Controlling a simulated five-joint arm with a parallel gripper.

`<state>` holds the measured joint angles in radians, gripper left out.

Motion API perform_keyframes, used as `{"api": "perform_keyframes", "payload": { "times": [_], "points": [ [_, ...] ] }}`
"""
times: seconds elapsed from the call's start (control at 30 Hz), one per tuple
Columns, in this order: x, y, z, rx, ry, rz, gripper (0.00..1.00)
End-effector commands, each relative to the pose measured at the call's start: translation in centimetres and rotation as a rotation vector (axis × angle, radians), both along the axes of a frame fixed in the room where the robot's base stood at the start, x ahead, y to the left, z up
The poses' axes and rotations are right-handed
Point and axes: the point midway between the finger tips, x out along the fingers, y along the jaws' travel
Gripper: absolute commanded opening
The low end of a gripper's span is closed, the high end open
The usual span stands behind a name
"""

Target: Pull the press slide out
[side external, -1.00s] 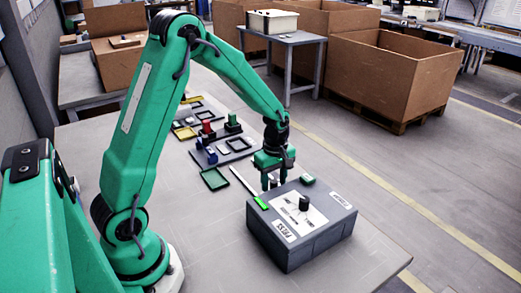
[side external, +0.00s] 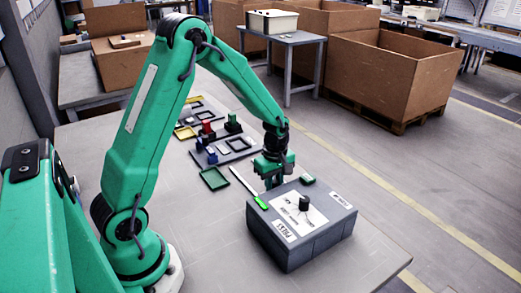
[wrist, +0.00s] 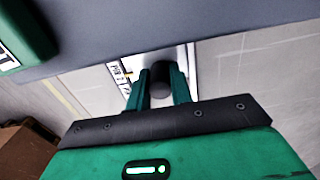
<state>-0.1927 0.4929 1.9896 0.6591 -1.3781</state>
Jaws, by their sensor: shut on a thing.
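The grey press box (side external: 300,235) stands near the table's front right, with a dark knob (side external: 304,203) and white label on top. My gripper (side external: 272,184) is pointed down behind the box's far left side, where its fingertips are partly hidden. In the wrist view my gripper (wrist: 160,88) is shut on a dark round knob (wrist: 160,75), with a green finger on each side. A pale plate with printed marks (wrist: 125,72) shows behind the knob, below the grey box edge (wrist: 200,30). How far the slide is out, I cannot tell.
A pale bar with a green end (side external: 248,187) lies left of the box. A green frame (side external: 214,179) and a dark tray (side external: 226,151) with coloured blocks lie behind it. A small green piece (side external: 307,180) sits at the box's far edge. The table is clear in front.

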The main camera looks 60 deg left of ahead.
Motion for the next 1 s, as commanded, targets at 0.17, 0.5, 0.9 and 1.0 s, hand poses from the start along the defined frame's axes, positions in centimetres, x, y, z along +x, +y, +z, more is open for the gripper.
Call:
{"api": "perform_keyframes", "payload": {
  "times": [0.17, 0.5, 0.9, 1.0],
  "points": [
    [0.0, 0.0, 0.0, 0.0, 0.0, 0.0, 0.0],
    [0.0, 0.6, 0.1, 0.0, 0.0, 0.002, 0.0],
    [0.0, 2.2, 0.0, 0.0, 0.0, 0.002, 0.0],
    [0.0, 2.6, 0.1, 0.0, 0.0, 0.001, 0.0]
  ]
}}
